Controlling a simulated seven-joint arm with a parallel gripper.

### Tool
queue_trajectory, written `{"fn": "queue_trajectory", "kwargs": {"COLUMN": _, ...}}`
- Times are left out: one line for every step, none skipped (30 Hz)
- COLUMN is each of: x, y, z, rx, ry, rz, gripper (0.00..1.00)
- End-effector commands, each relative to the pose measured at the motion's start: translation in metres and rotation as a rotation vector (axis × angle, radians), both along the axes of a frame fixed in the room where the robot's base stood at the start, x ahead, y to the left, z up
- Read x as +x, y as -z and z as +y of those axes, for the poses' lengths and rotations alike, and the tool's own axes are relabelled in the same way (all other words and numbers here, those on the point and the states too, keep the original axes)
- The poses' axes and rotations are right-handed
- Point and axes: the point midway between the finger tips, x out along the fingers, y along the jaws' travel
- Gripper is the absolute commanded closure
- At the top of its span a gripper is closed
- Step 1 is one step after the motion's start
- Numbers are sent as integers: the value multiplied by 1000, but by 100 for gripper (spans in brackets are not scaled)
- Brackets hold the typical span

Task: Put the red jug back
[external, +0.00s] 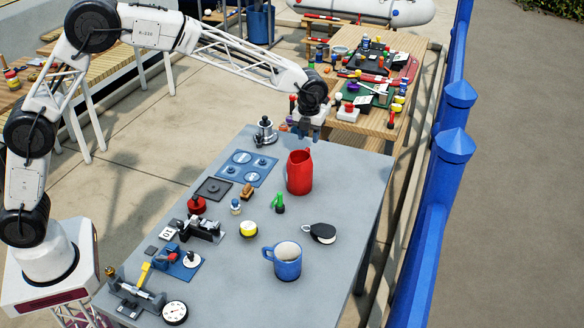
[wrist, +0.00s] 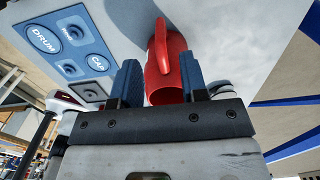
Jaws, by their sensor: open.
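The red jug (external: 299,175) stands upright on the grey table, right of the blue panel. My gripper (external: 308,133) is open and empty, just above and behind the jug in the external view. Both blue fingers of my gripper (wrist: 160,80) stand apart in the wrist view. I cannot tell whether they touch the jug.
The blue panel (external: 234,158) has round places; "DRUM" and "CAP" are readable on the panel (wrist: 72,20) in the wrist view. The table's right side is mostly clear.

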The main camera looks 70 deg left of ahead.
Motion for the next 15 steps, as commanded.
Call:
{"fn": "queue_trajectory", "kwargs": {"x": 0, "y": -9, "z": 0, "rx": 0, "ry": 0, "rz": 0, "gripper": 60}}
{"fn": "queue_trajectory", "kwargs": {"x": 0, "y": -13, "z": 0, "rx": 0, "ry": 0, "rz": 0, "gripper": 60}}
{"fn": "queue_trajectory", "kwargs": {"x": 0, "y": -19, "z": 0, "rx": 0, "ry": 0, "rz": 0, "gripper": 60}}
{"fn": "queue_trajectory", "kwargs": {"x": 0, "y": -23, "z": -1, "rx": 0, "ry": 0, "rz": 0, "gripper": 60}}
{"fn": "queue_trajectory", "kwargs": {"x": -1, "y": -28, "z": -1, "rx": 0, "ry": 0, "rz": 0, "gripper": 60}}
{"fn": "queue_trajectory", "kwargs": {"x": -1, "y": -33, "z": -1, "rx": 0, "ry": 0, "rz": 0, "gripper": 60}}
{"fn": "queue_trajectory", "kwargs": {"x": -1, "y": -37, "z": -1, "rx": 0, "ry": 0, "rz": 0, "gripper": 60}}
{"fn": "queue_trajectory", "kwargs": {"x": -1, "y": -40, "z": -1, "rx": 0, "ry": 0, "rz": 0, "gripper": 60}}
{"fn": "queue_trajectory", "kwargs": {"x": -1, "y": -44, "z": -1, "rx": 0, "ry": 0, "rz": 0, "gripper": 60}}
{"fn": "queue_trajectory", "kwargs": {"x": -1, "y": -46, "z": -1, "rx": 0, "ry": 0, "rz": 0, "gripper": 60}}
{"fn": "queue_trajectory", "kwargs": {"x": -1, "y": -48, "z": -1, "rx": 0, "ry": 0, "rz": 0, "gripper": 60}}
{"fn": "queue_trajectory", "kwargs": {"x": -1, "y": -50, "z": -1, "rx": 0, "ry": 0, "rz": 1, "gripper": 60}}
{"fn": "queue_trajectory", "kwargs": {"x": -1, "y": -52, "z": -1, "rx": 0, "ry": 0, "rz": 1, "gripper": 60}}
{"fn": "queue_trajectory", "kwargs": {"x": -1, "y": -53, "z": -1, "rx": 0, "ry": 0, "rz": 1, "gripper": 60}}
{"fn": "queue_trajectory", "kwargs": {"x": -2, "y": -54, "z": -1, "rx": 1, "ry": 0, "rz": 2, "gripper": 60}}
